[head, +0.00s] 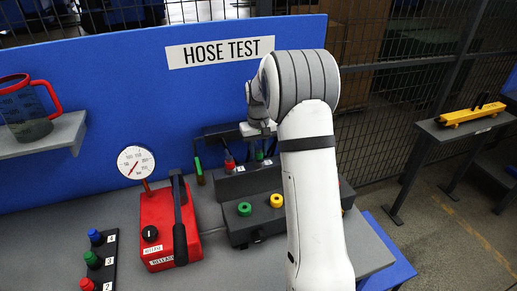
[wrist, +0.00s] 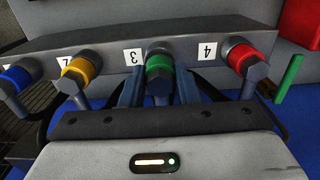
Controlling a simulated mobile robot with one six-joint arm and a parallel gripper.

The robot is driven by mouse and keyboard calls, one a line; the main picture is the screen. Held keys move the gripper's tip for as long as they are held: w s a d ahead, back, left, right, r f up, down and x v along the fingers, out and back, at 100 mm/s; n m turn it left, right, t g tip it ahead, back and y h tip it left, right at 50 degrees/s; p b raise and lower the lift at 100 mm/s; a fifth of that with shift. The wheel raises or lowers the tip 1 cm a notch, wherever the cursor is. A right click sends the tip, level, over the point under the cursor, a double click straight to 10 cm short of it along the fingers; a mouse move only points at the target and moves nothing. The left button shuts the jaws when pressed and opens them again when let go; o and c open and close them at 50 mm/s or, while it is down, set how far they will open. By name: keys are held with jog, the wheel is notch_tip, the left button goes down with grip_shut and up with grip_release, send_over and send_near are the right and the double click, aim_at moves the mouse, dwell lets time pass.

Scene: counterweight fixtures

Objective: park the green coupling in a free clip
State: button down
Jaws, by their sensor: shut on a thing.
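The green coupling (wrist: 159,66) shows in the wrist view as a dark hex body with a green ring, at the port labelled 3 on a grey block (wrist: 110,35). My gripper (wrist: 159,88) has its blue fingers on either side of the coupling and is shut on it. In the head view my arm hides most of the gripper, and a small green part (head: 260,155) shows beside it. Blue (wrist: 16,78), yellow (wrist: 80,70) and red (wrist: 243,60) couplings sit along the same block. I cannot make out a free clip for certain.
A green-handled lever (wrist: 288,78) stands beside the red coupling. In the head view, a red pump box (head: 160,225) with a gauge (head: 136,162) stands left of a dark block with green and yellow rings (head: 277,200). A knob strip (head: 100,270) lies farther left.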

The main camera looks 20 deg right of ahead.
aim_at(258, 148)
jog(key=shift+f, duration=0.15)
dwell(0.3)
jog(key=shift+f+b, duration=0.4)
jog(key=shift+f, duration=0.1)
jog(key=shift+s+f, duration=0.1)
jog(key=shift+f, duration=0.15)
dwell(0.4)
jog(key=c, duration=1)
grip_release()
jog(key=shift+r, duration=0.2)
jog(key=shift+r+p, duration=3.1)
jog(key=shift+r, duration=1.8)
